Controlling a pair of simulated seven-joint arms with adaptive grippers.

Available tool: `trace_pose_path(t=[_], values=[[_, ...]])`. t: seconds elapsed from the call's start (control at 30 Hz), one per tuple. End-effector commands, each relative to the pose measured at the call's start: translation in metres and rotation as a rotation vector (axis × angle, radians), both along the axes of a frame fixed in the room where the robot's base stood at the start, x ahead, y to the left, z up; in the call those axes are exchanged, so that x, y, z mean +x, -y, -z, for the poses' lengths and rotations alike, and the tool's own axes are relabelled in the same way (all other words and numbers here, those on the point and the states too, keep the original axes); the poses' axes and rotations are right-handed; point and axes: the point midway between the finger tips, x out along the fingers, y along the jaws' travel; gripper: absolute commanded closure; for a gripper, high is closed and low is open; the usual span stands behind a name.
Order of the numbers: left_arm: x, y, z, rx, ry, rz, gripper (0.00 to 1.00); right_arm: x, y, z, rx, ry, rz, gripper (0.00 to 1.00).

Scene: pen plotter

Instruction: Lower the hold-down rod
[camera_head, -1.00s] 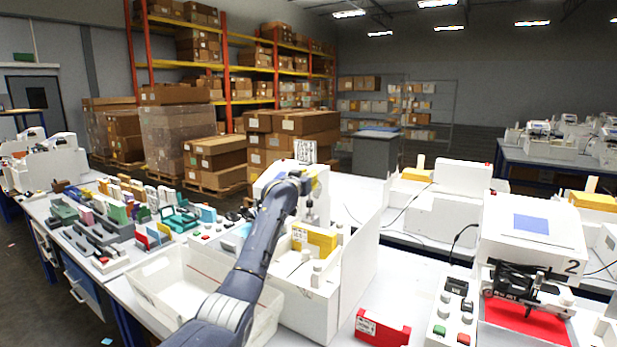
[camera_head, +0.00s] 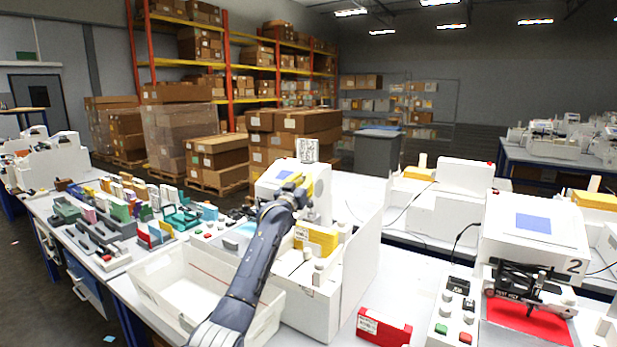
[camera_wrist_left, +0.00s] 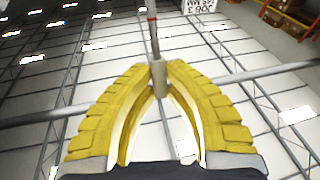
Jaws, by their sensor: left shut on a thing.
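My left gripper (camera_head: 293,184) is at the upper front of the white plotter (camera_head: 345,275) in the middle of the head view. In the left wrist view, its yellow fingers (camera_wrist_left: 158,80) are shut on a short grey cylinder (camera_wrist_left: 160,72). A thin upright rod with a red band (camera_wrist_left: 152,22) rises above that cylinder. A grey bar (camera_wrist_left: 50,113) crosses behind the fingers; I cannot tell whether it is the hold-down rod or ceiling structure. In the head view, the arm and fingers hide the held part. My right gripper is not in view.
A white bin (camera_head: 178,300) stands left of the plotter. A second plotter (camera_head: 530,225) marked 2 stands at the right. A printed card (camera_head: 307,150) stands just behind the gripper.

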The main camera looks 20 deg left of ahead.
Motion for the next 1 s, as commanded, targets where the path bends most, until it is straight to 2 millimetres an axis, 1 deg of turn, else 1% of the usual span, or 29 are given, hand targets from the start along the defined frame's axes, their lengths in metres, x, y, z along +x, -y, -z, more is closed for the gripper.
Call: trace_pose_path(t=[0.03, 0.2, 0.5, 0.73, 1.0], values=[[-0.006, -0.001, 0.004, -0.007, 0.033, -0.001, 1.0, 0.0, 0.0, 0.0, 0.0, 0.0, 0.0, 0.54], [-0.021, -0.005, 0.01, -0.03, 0.139, 0.0, 1.0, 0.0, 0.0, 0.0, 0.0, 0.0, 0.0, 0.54], [-0.04, -0.009, 0.02, -0.062, 0.284, 0.0, 1.0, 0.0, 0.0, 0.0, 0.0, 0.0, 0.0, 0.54], [-0.047, -0.011, 0.025, -0.076, 0.345, 0.0, 1.0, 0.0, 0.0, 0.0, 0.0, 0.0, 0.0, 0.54], [-0.05, -0.011, 0.027, -0.082, 0.369, 0.0, 1.0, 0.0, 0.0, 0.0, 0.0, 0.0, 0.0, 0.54]])
